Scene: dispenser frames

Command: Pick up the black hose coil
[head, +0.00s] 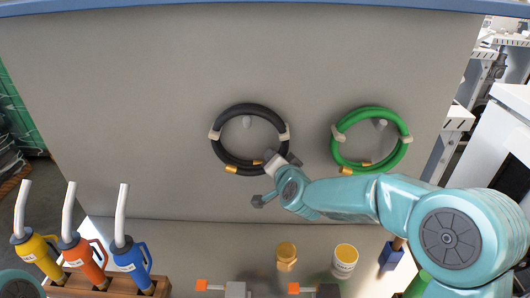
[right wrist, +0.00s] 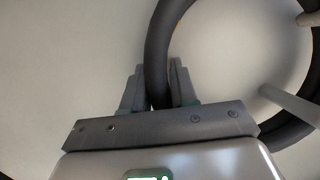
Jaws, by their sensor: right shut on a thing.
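The black hose coil (head: 217,148) hangs on a peg on the grey panel, left of the green coil. It has pale ties at its sides and brass-coloured ends at the bottom. My right gripper (head: 268,158) is at the coil's lower right in the head view. In the right wrist view the two fingers (right wrist: 160,90) stand on either side of the black hose (right wrist: 157,50), shut on it. The coil still surrounds its peg (right wrist: 290,106). My left gripper is not in view.
A green hose coil (head: 371,110) hangs on the panel (head: 120,110) to the right. Blue, orange and yellow cans with spouts stand in a wooden tray (head: 90,290) at lower left. Yellow (head: 286,257) and white (head: 344,262) containers stand below the panel.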

